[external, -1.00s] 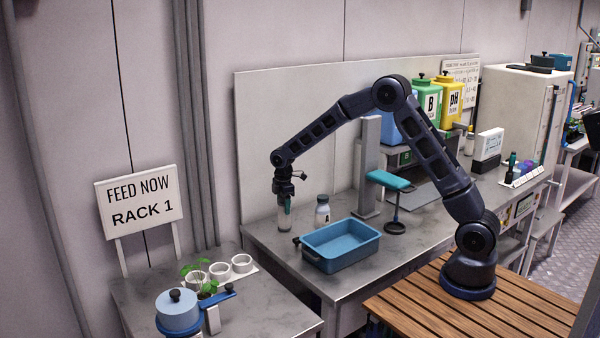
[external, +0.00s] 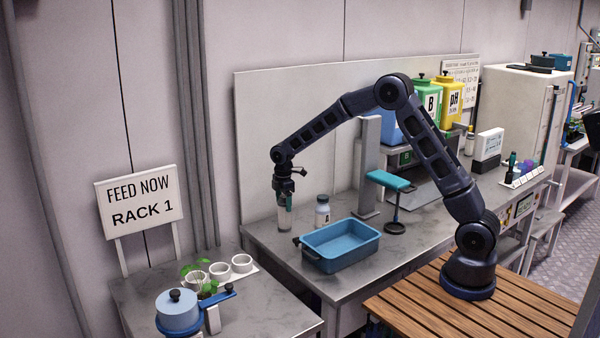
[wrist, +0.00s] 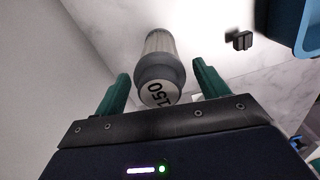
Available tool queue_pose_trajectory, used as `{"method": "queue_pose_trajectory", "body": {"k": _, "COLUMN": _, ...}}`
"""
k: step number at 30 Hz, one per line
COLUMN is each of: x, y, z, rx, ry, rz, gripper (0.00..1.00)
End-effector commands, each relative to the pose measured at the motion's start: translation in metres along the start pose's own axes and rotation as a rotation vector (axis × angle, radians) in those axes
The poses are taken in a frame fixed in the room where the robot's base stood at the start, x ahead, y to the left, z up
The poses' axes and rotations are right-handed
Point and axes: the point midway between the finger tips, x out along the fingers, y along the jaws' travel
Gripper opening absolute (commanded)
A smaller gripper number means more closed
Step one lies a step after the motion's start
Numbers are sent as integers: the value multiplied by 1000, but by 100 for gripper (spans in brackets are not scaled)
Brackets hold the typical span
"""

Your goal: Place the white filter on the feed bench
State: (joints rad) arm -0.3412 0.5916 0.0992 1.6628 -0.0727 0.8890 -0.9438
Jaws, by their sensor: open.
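In the wrist view the filter (wrist: 158,42) shows a grey cap marked "150" facing the camera.
A teal-topped stand (external: 388,181) is behind the tray. A separate table (external: 270,312) at front left holds white cups, a plant and a blue pot, below a "FEED NOW RACK 1" sign (external: 140,200).

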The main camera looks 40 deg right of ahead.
Motion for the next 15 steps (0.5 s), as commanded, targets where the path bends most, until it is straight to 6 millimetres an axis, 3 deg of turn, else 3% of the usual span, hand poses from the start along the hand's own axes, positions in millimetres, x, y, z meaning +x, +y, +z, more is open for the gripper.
{"method": "queue_pose_trajectory", "body": {"k": 6, "x": -45, "y": 0, "z": -1, "rx": 0, "ry": 3, "rz": 3, "gripper": 73}}
{"method": "queue_pose_trajectory", "body": {"k": 15, "x": -91, "y": 0, "z": 0, "rx": 1, "ry": 2, "rz": 2, "gripper": 73}}
